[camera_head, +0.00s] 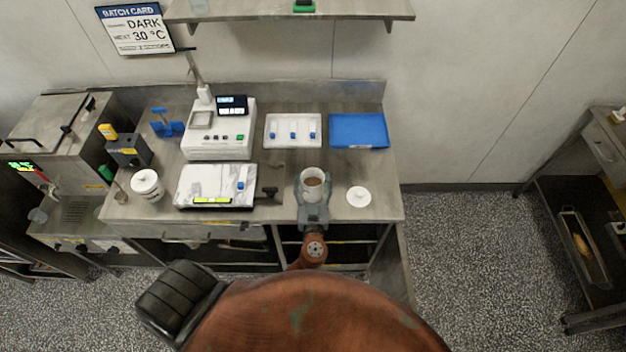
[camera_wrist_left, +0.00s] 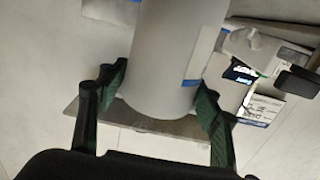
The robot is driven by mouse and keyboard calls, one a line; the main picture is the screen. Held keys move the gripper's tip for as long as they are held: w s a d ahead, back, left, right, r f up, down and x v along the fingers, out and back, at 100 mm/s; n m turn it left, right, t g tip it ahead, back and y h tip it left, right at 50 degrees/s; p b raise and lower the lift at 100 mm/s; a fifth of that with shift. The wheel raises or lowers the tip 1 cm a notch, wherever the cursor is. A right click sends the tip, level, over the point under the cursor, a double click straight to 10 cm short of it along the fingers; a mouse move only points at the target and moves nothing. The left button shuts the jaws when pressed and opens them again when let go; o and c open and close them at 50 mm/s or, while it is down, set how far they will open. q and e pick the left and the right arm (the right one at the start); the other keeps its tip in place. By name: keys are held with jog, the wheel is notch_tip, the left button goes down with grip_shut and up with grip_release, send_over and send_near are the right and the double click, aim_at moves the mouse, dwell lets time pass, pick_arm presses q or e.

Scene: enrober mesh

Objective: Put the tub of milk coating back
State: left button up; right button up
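An open white tub (camera_head: 312,180) with brown coating inside is at the front of the steel bench, right of the centre. My left gripper (camera_head: 313,205) is around it from the front. In the left wrist view the white tub (camera_wrist_left: 165,60) stands between the two dark fingers (camera_wrist_left: 160,97), one against each side. I cannot tell whether its base touches the bench, and no readable label shows. A white round lid (camera_head: 359,197) lies on the bench just right of the tub. My right gripper is not in view.
Left of the held tub is a marble slab (camera_head: 210,182) with a white machine (camera_head: 220,132) behind it. A white tray (camera_head: 293,144) and a blue tray (camera_head: 359,144) lie behind the tub. A wall card (camera_head: 137,30) reads "DARK" and "30 °C". A shelf (camera_head: 345,9) overhangs the back.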

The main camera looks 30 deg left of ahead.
pick_arm(q)
jog(key=shift+o, duration=1.2)
jog(key=shift+r, duration=0.2)
jog(key=b+v, duration=0.3)
jog(key=v, duration=0.9)
jog(key=shift+b, duration=0.3)
